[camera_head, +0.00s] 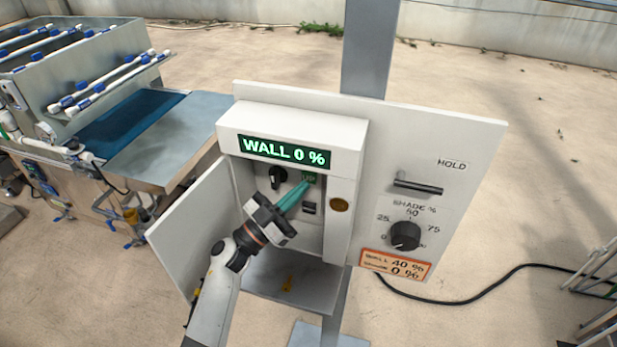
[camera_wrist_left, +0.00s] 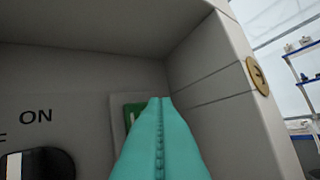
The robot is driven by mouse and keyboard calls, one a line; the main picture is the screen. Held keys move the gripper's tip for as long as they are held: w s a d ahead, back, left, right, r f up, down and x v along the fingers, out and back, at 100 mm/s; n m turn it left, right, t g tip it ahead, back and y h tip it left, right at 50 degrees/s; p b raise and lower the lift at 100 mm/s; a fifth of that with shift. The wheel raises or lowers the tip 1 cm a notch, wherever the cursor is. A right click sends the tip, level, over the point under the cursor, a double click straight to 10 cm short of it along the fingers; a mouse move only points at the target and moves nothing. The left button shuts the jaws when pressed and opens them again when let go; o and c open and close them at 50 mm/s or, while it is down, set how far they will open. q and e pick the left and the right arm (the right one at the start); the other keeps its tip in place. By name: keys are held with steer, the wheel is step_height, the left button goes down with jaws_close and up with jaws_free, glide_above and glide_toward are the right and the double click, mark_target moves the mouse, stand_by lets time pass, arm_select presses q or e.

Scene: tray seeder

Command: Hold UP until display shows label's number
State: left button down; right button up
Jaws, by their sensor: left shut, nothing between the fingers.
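The display (camera_head: 284,152) on the white control box reads "WALL 0 %". The orange label (camera_head: 394,267) at the lower right of the panel reads "WALL 40 %" with a second line ending in "0 %". The green UP button (camera_head: 311,178) is in the recess under the display. My left gripper (camera_head: 304,186) is shut and empty, with its teal fingertips at the UP button. In the left wrist view the shut fingers (camera_wrist_left: 160,105) cover most of the green button (camera_wrist_left: 129,113); whether they press it I cannot tell. My right gripper is not in view.
A black rotary switch (camera_head: 278,177) sits left of the fingers, and a dark rocker (camera_head: 309,208) sits below the button. The box door (camera_head: 192,232) stands open at left. A HOLD lever (camera_head: 417,187) and a shade knob (camera_head: 405,236) are at right.

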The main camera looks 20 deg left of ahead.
arm_select(q)
steer(key=shift+w, duration=0.1)
steer(key=shift+w, duration=0.35)
steer(key=shift+w, duration=0.4)
stand_by(7.2)
